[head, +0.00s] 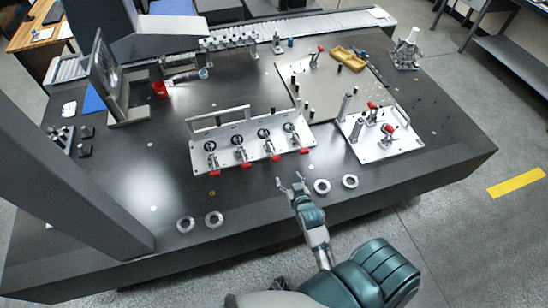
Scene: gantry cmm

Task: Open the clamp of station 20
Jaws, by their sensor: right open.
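A light fixture plate (198,160) in the middle of the dark table carries a row of several toggle clamps with red handles (275,157). A second plate (378,152) on the right carries clamps with red tips (390,128), and a larger beige plate (300,85) behind has one red-tipped clamp (320,49). No station number is readable, so I cannot tell which clamp is station 20's. My right gripper (291,181) is open and empty, just in front of the right end of the middle plate, apart from the clamps. My left gripper is out of view.
Metal rings lie near the front edge: two right of my gripper (322,186) and two farther left (185,225). A red cup (159,89) and a yellow tray (349,59) sit farther back. The front middle is clear.

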